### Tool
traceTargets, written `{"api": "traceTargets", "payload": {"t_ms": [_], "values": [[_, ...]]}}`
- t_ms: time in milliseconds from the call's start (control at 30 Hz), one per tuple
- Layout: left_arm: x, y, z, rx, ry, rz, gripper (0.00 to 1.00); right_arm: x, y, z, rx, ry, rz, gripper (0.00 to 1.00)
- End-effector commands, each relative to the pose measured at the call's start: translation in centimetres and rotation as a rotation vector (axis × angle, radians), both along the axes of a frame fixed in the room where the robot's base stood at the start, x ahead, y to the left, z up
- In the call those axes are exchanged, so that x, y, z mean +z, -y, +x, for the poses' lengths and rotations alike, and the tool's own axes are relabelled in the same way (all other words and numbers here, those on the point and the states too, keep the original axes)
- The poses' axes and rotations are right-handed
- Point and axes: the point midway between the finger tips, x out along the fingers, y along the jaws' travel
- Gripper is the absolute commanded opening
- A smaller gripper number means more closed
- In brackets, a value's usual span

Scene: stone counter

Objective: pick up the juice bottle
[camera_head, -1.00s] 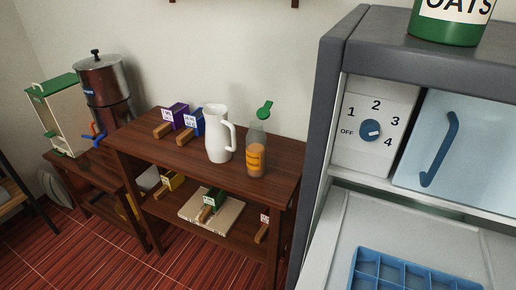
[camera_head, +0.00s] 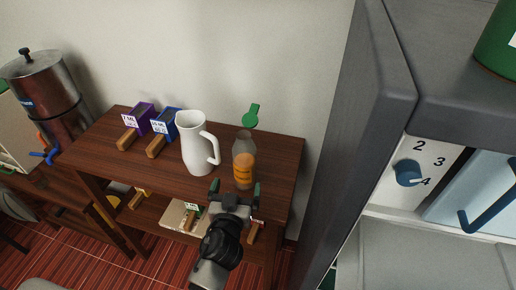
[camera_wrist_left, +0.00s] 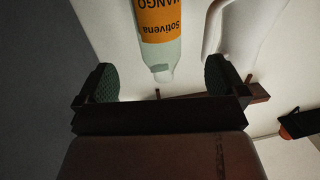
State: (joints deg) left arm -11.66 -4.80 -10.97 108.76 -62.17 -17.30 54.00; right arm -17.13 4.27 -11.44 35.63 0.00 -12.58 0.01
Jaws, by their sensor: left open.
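The juice bottle (camera_head: 244,168), clear with an orange label, stands upright on the dark wooden table near its front right. My left gripper (camera_head: 236,188) is in front of it, with its two fingers apart and the bottle behind the gap. In the left wrist view the bottle (camera_wrist_left: 162,35) appears upside down between and beyond the open fingers (camera_wrist_left: 160,80), with nothing held. Its label reads "MANGO Sotivena". A green piece (camera_head: 251,115) shows just above the bottle; I cannot tell if it is attached. My right gripper is not in view.
A white pitcher (camera_head: 196,145) stands close to the left of the bottle. Purple (camera_head: 140,115) and blue (camera_head: 167,122) boxes with wooden handles sit farther left. A grey cabinet (camera_head: 370,130) stands at the right. A metal pot (camera_head: 42,85) is at far left.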

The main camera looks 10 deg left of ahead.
Motion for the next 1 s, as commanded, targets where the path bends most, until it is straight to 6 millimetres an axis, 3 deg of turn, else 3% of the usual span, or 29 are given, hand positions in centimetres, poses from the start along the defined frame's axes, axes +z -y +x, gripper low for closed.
{"api": "traceTargets", "payload": {"t_ms": [133,400,567,800,1000], "values": [[1.9,-0.3,1.0,0.011,0.039,-0.006,1.00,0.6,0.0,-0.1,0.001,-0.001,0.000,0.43],[1.8,-0.7,5.0,0.010,0.036,-0.003,1.00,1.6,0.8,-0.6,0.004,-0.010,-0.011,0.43],[1.7,-0.8,5.9,0.011,0.035,-0.005,1.00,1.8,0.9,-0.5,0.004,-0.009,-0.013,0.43],[2.0,-1.2,8.9,0.010,0.034,-0.002,1.00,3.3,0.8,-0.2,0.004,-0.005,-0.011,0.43],[1.7,-1.4,10.7,0.010,0.034,-0.005,1.00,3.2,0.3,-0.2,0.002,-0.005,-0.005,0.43]]}}
